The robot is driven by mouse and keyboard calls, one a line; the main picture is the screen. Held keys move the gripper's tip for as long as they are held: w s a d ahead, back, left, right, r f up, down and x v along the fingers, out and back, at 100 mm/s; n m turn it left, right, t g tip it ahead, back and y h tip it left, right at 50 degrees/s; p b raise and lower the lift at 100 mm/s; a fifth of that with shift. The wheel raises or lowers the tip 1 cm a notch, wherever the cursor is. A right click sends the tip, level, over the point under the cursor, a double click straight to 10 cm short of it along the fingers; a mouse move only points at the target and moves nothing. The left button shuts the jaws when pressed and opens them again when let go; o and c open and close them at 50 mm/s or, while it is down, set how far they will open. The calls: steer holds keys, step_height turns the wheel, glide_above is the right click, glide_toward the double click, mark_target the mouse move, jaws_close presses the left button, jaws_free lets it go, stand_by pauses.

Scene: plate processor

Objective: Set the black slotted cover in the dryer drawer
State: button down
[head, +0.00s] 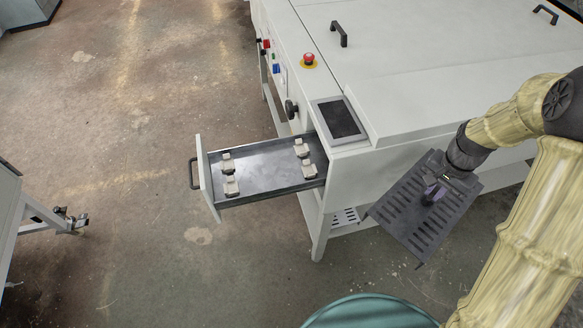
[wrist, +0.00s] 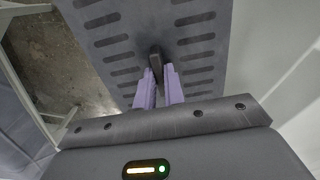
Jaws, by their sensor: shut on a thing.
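The black slotted cover (head: 412,215) is a dark flat plate with rows of slots. It hangs tilted from my gripper (head: 436,192), to the right of the machine's front corner. In the wrist view, the purple fingers of my gripper (wrist: 159,84) are shut on the small raised handle at the middle of the cover (wrist: 100,42). The dryer drawer (head: 262,181) is pulled open to the left of the machine, apart from the cover. Its dark tray floor is visible, with beige clips standing near both ends.
The grey machine (head: 450,60) fills the upper right, with a dark screen (head: 340,118) and a red emergency button (head: 309,60) above the drawer. A teal round object (head: 370,312) stands at the bottom edge. A wheeled frame (head: 45,210) is at the left. The floor between is clear.

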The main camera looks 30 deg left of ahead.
steer(key=d+f+n, duration=0.2)
steer(key=d+f, duration=0.7)
steer(key=f, duration=0.2)
steer(key=shift+w+d+n, duration=0.15)
steer(key=shift+d+n, duration=0.2)
steer(key=shift+n, duration=0.05)
steer(key=shift+d+f, duration=0.1)
